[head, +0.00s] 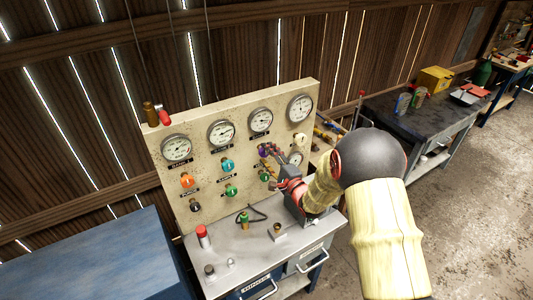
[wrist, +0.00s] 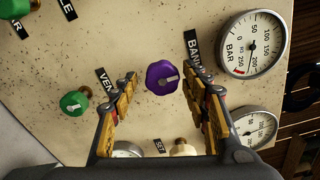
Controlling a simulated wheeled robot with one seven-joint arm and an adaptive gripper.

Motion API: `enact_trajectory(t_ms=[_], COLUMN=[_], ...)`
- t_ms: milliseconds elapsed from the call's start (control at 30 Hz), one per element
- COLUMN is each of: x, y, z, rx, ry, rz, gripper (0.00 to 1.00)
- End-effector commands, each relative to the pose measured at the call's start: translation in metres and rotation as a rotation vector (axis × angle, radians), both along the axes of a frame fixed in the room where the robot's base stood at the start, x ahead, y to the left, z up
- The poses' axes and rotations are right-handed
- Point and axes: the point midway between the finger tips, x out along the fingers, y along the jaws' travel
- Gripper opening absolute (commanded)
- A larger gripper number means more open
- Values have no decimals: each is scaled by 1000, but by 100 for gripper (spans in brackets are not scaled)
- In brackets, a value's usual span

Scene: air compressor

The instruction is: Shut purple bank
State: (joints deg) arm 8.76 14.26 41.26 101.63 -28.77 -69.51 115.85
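My gripper (wrist: 161,84) is open, with one finger on each side of the purple knob in the wrist view and a gap on both sides. In the head view my gripper (head: 271,163) is at the panel's right part. I cannot tell how far the fingertips are from the panel.
A green knob (wrist: 74,103) is by the VENT label, and a cream knob (wrist: 183,148) is near the SET label. A pressure gauge (wrist: 253,45) is at right. Orange (head: 187,181) and teal (head: 228,165) knobs are further left. Small items stand on the bench (head: 225,275) below.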

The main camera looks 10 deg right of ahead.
Motion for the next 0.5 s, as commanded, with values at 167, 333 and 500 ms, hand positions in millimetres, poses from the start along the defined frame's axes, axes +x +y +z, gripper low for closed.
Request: enact_trajectory(t_ms=[167, 333, 500], x=[0, -4, -21], y=[0, -2, -8], z=[1, 2, 3], rx=[-1, -1, -1], ry=[-2, -3, -3], rz=[-1, -1, -2], gripper=[48, 48, 48])
